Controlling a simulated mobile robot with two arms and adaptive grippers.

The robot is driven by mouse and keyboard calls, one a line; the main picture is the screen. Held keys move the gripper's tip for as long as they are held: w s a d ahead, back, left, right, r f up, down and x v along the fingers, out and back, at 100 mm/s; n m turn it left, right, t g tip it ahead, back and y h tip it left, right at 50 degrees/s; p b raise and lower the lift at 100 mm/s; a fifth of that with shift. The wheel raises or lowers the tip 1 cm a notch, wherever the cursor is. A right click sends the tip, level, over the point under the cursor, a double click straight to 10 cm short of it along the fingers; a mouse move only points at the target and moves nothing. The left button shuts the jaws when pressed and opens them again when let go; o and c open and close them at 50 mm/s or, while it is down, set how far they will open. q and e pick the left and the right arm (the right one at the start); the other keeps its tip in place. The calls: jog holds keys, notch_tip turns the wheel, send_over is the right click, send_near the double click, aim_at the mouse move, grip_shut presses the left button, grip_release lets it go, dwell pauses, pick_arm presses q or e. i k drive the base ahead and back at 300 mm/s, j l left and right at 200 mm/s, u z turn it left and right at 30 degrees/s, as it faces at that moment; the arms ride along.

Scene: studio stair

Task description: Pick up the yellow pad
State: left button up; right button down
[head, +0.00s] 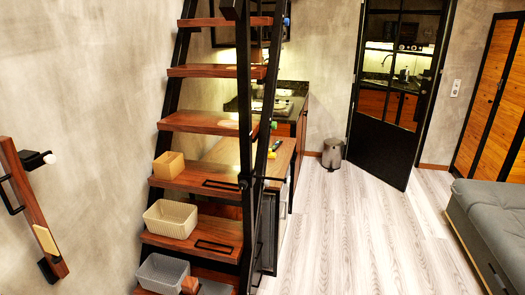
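A small flat pale-yellow pad (46,240) lies on a narrow wooden board (28,200) at the far left, against the wall. It is near the board's lower end, and its top face shows uncovered. Neither of my grippers is in the head view, so nothing is seen touching the pad.
A small white object (49,158) and black fittings are by the board. A steep staircase (197,122) holds a tan box (168,165), a cream basket (170,219) and a grey basket (162,274). A bin (332,153), black door (380,146) and grey sofa (490,222) surround open floor (365,235).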

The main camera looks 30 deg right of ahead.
aim_at(271, 155)
jog(key=i+l+u, duration=0.2)
jog(key=l, duration=0.55)
jog(key=i+l+u, duration=0.2)
jog(key=l, duration=0.6)
jog(key=i+l+u, duration=0.2)
jog(key=l, duration=0.6)
jog(key=l+u, duration=0.2)
jog(key=l, duration=0.6)
